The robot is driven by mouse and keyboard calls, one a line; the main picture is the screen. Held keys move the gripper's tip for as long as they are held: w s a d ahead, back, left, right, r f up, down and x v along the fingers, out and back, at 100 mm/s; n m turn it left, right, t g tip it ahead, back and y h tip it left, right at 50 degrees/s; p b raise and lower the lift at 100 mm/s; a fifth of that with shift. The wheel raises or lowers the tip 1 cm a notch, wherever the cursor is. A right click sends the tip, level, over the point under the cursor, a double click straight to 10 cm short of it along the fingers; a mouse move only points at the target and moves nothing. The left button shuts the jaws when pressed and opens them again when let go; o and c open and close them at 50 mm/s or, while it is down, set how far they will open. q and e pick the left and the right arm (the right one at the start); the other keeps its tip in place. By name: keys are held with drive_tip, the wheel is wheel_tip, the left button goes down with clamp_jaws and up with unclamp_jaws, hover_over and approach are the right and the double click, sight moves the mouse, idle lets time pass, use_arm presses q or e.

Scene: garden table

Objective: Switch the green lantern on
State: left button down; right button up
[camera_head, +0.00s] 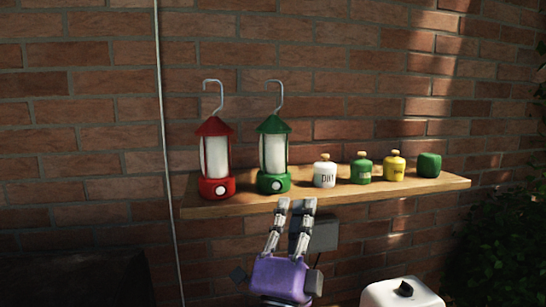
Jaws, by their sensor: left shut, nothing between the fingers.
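The green lantern (273,155) stands upright on the wooden shelf (330,196), with a metal hook on top and a round white button low on its front. Its white glass looks unlit. A red lantern (215,160) of the same shape stands just left of it, also with a white front button. My left gripper (297,204), on a purple body, points up from below. Its fingertips are just in front of the shelf's front edge, below and slightly right of the green lantern's base. It is shut with nothing in it. My right gripper is not in view.
Right of the green lantern stand a white jar (325,173), a green jar (361,170), a yellow jar (394,168) and a green block-like object (429,164). A brick wall (370,70) is behind. A white box-like thing (400,293) is at the bottom right; foliage (500,250) is at far right.

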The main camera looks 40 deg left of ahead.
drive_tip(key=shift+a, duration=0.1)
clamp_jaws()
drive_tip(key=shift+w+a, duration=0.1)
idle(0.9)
